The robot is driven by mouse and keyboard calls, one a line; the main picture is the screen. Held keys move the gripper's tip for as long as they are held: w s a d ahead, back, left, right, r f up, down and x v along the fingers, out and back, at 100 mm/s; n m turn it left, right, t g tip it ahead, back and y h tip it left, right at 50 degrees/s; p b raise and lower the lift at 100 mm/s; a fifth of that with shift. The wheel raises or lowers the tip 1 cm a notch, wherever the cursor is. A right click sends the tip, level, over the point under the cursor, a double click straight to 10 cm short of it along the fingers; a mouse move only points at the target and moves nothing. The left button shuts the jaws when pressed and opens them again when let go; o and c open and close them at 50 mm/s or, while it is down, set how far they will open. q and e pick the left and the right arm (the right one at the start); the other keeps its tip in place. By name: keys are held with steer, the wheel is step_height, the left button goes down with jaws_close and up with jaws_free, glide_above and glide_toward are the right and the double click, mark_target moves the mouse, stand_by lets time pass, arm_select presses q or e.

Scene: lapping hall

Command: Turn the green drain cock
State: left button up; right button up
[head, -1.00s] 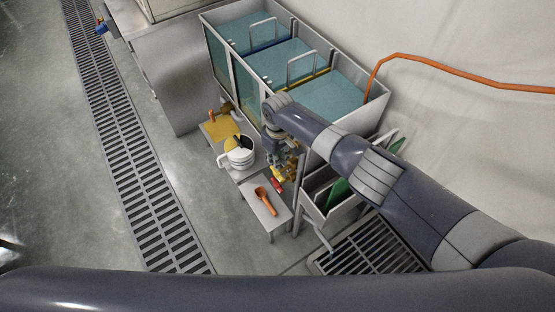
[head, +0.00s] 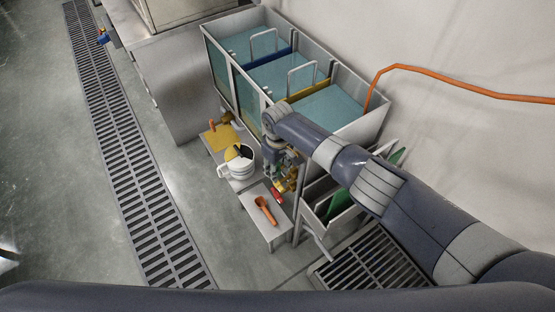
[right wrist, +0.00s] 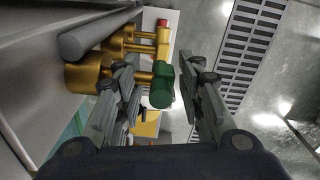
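The green drain cock (right wrist: 162,85) shows in the right wrist view as a green handle on the end of a brass valve body (right wrist: 95,75). My right gripper (right wrist: 160,72) is open, with one finger on each side of the green handle. I see a gap on the right side; whether the left finger touches the handle I cannot tell. In the head view my right gripper (head: 273,158) is low in front of the tanks, and the green handle is hidden there. My left gripper is not in view.
A second brass cock with a red handle (right wrist: 162,23) sits close beside the green one. Tanks with teal liquid (head: 330,104) stand above. A white pot (head: 238,168) and a low bench with an orange tool (head: 265,210) are near. A floor drain grate (head: 130,160) runs left.

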step_height(320, 180, up, 12)
steer(key=shift+d+f, duration=0.1)
steer(key=shift+f, duration=0.1)
steer(key=shift+s+f, duration=0.1)
stand_by(0.6)
